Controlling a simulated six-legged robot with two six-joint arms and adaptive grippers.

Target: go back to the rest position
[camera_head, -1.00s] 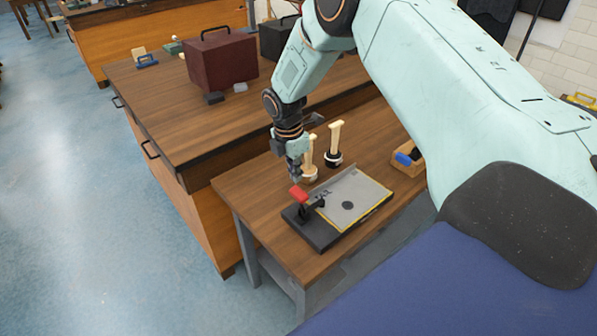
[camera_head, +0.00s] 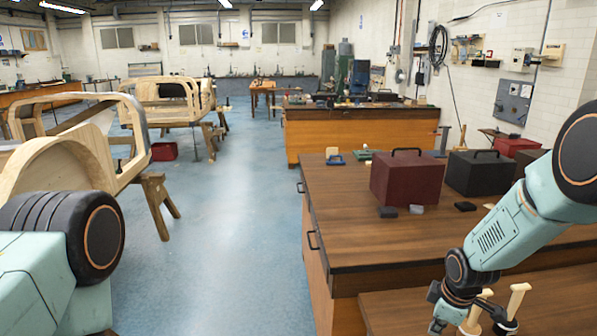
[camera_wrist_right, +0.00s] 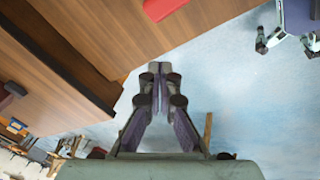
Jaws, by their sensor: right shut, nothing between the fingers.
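My right gripper (camera_head: 440,318) is at the lower right of the head view, beside the wooden-handled tools (camera_head: 516,300) on the lower bench. Its tips are close to or past the bottom edge there. In the right wrist view the two fingers (camera_wrist_right: 153,78) meet at their tips with nothing between them, over the blue floor. My left gripper is out of view; only a part of my left arm shows at the lower left of the head view.
A wooden workbench (camera_head: 345,210) carries a maroon box (camera_head: 407,180) and a black box (camera_head: 472,175). Wooden bodyframes (camera_head: 85,150) on trestles stand at left. The blue floor (camera_head: 225,200) between is clear. A red part (camera_wrist_right: 163,8) shows at the top of the wrist view.

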